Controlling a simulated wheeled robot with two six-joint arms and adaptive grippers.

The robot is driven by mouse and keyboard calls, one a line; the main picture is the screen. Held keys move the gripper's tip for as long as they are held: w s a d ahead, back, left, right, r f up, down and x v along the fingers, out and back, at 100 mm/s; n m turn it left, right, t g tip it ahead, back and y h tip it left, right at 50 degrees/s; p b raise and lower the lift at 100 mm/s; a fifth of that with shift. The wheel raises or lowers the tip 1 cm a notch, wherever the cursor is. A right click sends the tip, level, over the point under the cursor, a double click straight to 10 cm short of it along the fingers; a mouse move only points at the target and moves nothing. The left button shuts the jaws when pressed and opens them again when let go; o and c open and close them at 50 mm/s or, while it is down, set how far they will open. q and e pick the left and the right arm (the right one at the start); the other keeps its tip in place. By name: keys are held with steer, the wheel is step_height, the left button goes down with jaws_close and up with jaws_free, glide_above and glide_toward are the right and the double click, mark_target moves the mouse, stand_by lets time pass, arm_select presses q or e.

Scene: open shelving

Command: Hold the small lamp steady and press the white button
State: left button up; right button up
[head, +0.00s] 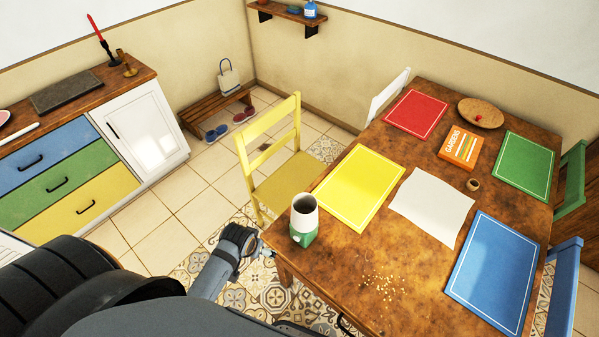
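The small lamp (304,218) stands upright at the near left corner of the wooden table in the head view. It has a white cylindrical shade with a dark open top and a green base. A small pale patch shows on the base, but I cannot tell whether it is the white button. My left gripper (267,248) is at the table's corner, just left of and slightly below the lamp in the picture. It seems apart from the lamp, and its fingers are too small and dark to read. My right gripper does not show.
The table (340,260) holds yellow (362,187), red, green and blue mats, a white sheet (432,205), an orange box (460,149) and scattered crumbs (386,285). A yellow chair (283,180) stands close behind the lamp.

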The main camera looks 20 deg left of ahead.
mark_target(302, 204)
arm_select(q)
step_height(302, 204, up, 17)
steer(key=w+d+n+p, duration=0.2)
steer(key=w+n+p, duration=0.1)
steer(key=n+p, duration=0.2)
steer(key=w+d+r+n, duration=0.1)
steer(key=w+d+n, duration=0.1)
steer(key=n, duration=0.3)
steer(key=w+d+r+n+g+h, duration=0.1)
steer(key=w+d+n, duration=0.2)
steer(key=n, duration=0.3)
steer(key=w+d+r+n+g+h, duration=0.1)
steer(key=w+d+n, duration=0.2)
steer(key=n, duration=0.3)
steer(key=shift+w+d+p, duration=0.2)
steer(key=shift+d+p, duration=0.05)
steer(key=shift+p, duration=0.15)
steer(key=shift+d+r+n, duration=0.15)
steer(key=shift+n, duration=0.15)
steer(key=f, duration=0.3)
steer(key=f+p, duration=0.1)
steer(key=f, duration=0.2)
steer(key=d+f+p, duration=0.1)
steer(key=f, duration=0.2)
steer(key=shift+w+d+f, duration=0.1)
steer(key=shift+w+f, duration=0.2)
steer(key=shift+f, duration=0.4)
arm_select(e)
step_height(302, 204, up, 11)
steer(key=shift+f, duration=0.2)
